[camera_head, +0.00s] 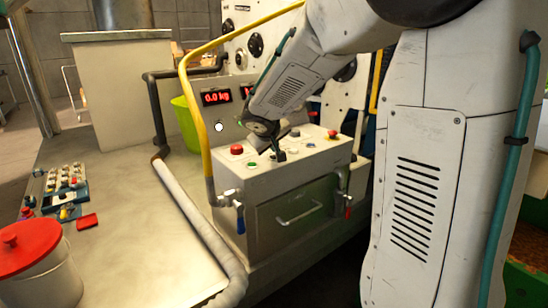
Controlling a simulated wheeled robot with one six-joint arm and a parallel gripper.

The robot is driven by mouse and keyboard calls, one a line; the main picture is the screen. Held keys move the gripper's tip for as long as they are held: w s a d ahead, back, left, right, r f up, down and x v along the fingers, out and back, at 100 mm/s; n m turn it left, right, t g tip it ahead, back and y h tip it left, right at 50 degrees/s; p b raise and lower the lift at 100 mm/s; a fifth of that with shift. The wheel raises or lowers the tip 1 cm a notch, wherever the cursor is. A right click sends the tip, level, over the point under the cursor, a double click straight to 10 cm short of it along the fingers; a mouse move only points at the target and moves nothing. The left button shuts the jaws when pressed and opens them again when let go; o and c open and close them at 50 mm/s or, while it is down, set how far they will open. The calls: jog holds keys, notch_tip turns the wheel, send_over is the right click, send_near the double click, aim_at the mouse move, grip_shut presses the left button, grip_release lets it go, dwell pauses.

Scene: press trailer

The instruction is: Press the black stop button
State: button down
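A pale control box (248,182) stands right of the middle, with several buttons on its top. A red button (237,149) and a green one (252,164) are on its left part. A dark, low button (295,133) is near its back edge; I cannot tell for sure that it is the black stop button. A blue button (310,144) and a red mushroom button (332,134) are on the right. My gripper (279,155) points down at the middle of the box top, and its dark tip hides what is under it. I cannot tell whether it touches the top.
A yellow rail (191,110) and a grey pipe (195,215) run left of the box. Red displays (216,97) are on the wall behind, near a green bin (185,124). A red-lidded pot (38,270) and a button panel (64,186) are at left.

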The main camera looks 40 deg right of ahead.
aim_at(273, 158)
jog(key=shift+f, duration=0.15)
dwell(0.6)
jog(key=shift+f, duration=0.3)
jog(key=shift+f, duration=0.4)
dwell(0.7)
jog(key=shift+r, duration=0.85)
jog(key=shift+r, duration=2.5)
